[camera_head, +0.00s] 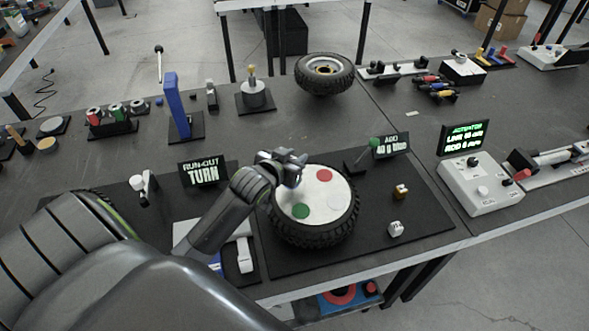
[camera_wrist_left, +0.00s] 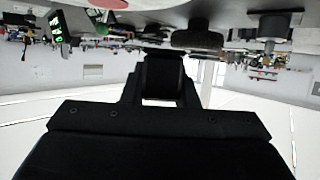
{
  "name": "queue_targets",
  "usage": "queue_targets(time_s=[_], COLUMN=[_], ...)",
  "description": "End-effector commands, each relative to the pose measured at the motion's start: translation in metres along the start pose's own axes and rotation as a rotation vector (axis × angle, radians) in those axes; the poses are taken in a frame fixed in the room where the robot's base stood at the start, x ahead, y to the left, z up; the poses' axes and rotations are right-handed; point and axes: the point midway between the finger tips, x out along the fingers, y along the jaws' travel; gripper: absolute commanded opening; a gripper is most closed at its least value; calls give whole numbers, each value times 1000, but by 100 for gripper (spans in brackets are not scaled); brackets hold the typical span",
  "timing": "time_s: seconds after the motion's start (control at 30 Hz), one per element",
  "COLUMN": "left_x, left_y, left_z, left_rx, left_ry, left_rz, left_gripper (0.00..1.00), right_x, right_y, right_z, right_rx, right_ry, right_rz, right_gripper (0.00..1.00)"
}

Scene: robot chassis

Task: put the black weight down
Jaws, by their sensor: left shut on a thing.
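My left gripper (camera_head: 294,170) is over the back left part of the tyre (camera_head: 345,222), close above its white disc (camera_head: 318,200). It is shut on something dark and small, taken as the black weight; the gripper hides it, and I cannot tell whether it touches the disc. The left wrist view shows mostly dark gripper parts and no clear weight. The disc bears a red spot (camera_head: 324,175) and a green spot (camera_head: 300,211). No black weight shows clearly elsewhere. My right gripper is not in view.
The mat's right part is mostly clear.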

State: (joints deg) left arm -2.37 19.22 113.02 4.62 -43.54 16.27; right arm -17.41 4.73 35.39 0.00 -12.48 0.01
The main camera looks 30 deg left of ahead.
Motion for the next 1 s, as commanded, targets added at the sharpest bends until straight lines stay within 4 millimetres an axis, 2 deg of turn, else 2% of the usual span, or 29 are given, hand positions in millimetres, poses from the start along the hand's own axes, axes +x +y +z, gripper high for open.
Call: queue_targets(time_s=[0.4, 0.73, 1.0], left_x=[18, 20, 23], left_y=[0, 0, 0], left_z=[44, 47, 56], left_rx=[1, 2, 0], left_ry=[-2, 2, -2], left_rz=[-1, 0, -1], left_gripper=[5, 5, 5], right_x=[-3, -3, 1], right_y=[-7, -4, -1], right_z=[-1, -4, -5], right_rx=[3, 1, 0], right_ry=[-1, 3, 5], right_rz=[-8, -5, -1], right_gripper=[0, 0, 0])
